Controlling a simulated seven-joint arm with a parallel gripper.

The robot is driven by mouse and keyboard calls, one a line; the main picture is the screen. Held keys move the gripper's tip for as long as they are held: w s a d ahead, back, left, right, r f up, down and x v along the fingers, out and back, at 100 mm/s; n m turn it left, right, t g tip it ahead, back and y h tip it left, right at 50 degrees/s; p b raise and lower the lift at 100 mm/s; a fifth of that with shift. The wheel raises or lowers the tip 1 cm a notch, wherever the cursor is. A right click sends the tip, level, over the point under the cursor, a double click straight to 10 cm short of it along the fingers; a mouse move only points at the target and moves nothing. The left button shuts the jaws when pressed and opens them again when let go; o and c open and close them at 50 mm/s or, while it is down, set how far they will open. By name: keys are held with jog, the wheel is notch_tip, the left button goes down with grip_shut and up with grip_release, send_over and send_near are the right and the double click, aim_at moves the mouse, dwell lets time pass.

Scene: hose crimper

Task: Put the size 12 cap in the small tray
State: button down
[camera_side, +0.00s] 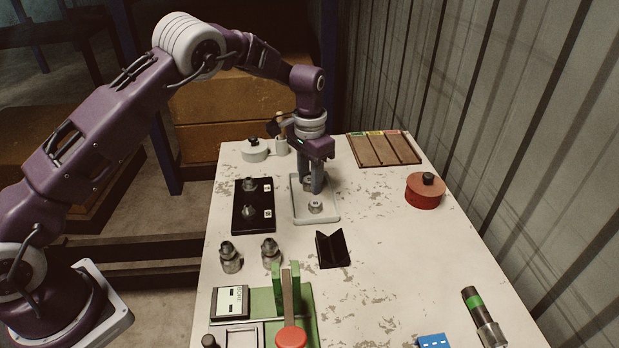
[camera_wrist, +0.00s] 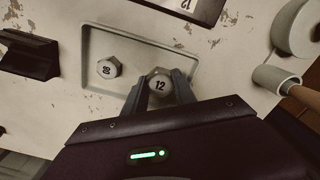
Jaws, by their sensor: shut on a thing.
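The size 12 cap (camera_wrist: 159,85) is a grey hex cap with "12" on its top. My gripper (camera_wrist: 160,88) is shut on it, one finger on each side. The small tray (camera_wrist: 93,83) is pale, shallow and rectangular; it also shows in the side view (camera_side: 331,219). The held cap is over the tray's inside, near one rim. I cannot tell whether it touches the floor of the tray. A second hex cap (camera_wrist: 109,68) sits in the tray, its mark looking like an 8. In the side view my gripper (camera_side: 312,189) points down over the tray's far part, its fingers mostly hiding the held cap.
A black board (camera_side: 254,221) with two fittings stands left of the tray. A black V-block (camera_side: 332,249) and two metal fittings (camera_side: 270,252) are nearer the camera. A green crimper (camera_side: 302,306), red round pot (camera_side: 425,191) and wooden tray (camera_side: 383,149) stand around. The table's right middle is clear.

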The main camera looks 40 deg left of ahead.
jog(key=shift+s+f, duration=0.15)
jog(key=shift+f, duration=0.55)
jog(key=c, duration=1)
grip_release()
notch_tip(320, 180, up, 13)
jog(key=s+a+r+n+t, duration=0.1)
jog(key=s+r+n+t, duration=0.1)
jog(key=s+r, duration=1.3)
jog(key=s+f+t, duration=0.1)
jog(key=s, duration=0.6)
jog(key=s+f+t, duration=0.1)
jog(key=s, duration=0.6)
jog(key=s+f+t, duration=0.1)
jog(key=s+f, duration=0.1)
jog(key=s, duration=0.5)
jog(key=shift+s+f+n, duration=0.1)
jog(key=shift+s+n, duration=0.25)
jog(key=shift+n, duration=0.05)
